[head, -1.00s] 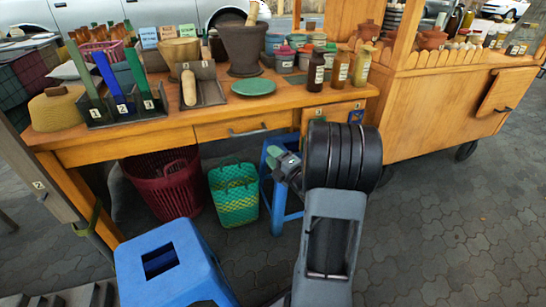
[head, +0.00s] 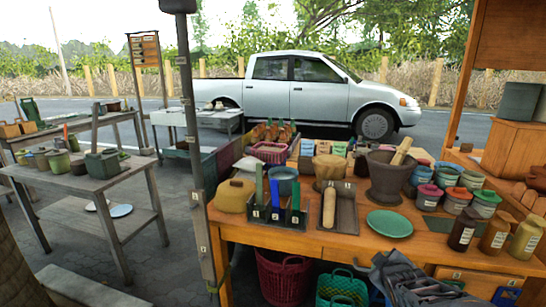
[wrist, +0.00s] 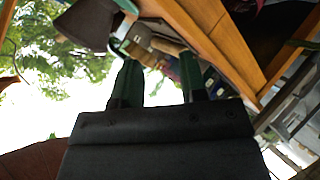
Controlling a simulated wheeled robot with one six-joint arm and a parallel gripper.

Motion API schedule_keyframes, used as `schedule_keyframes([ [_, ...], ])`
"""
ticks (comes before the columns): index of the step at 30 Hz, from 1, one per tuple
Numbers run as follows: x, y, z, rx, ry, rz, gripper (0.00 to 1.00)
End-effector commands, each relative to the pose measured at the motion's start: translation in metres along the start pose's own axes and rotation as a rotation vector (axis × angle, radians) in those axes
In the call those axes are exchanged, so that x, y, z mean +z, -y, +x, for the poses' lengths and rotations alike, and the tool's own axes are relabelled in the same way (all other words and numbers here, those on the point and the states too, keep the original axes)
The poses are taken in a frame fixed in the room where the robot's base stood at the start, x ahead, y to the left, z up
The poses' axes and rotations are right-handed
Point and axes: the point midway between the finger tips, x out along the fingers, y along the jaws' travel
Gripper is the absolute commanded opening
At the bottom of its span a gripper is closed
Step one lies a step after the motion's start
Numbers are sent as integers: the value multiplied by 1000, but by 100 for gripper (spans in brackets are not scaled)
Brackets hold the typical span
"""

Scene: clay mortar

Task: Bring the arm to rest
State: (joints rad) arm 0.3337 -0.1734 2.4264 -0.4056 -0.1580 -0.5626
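My gripper (wrist: 160,68) shows in the wrist view with its two dark green fingers apart. It is open, and nothing is held between the fingers. The wrist view looks past them at the orange table edge, blurred tableware and bright sky, all tilted. The fingertips cannot be made out clearly there.
The wooden table (head: 330,238) holds a dark mortar with pestle (head: 385,175), a green plate (head: 389,223), lidded pots and bottles (head: 462,230). A post (head: 197,170) stands at its left. A crimson basket (head: 284,278) and a green basket (head: 341,288) stand below.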

Motion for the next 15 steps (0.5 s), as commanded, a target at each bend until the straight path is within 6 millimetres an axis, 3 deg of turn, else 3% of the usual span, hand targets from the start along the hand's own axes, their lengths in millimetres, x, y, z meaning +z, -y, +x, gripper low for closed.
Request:
schedule_keyframes([
  [1, -27, -17, -35, -45, 45, 77, 39],
  [6, -60, -9, -113, -224, 239, 354, 39],
  [12, -82, 6, -189, -386, 432, 566, 39],
  [15, -88, 12, -214, -437, 500, 621, 39],
])
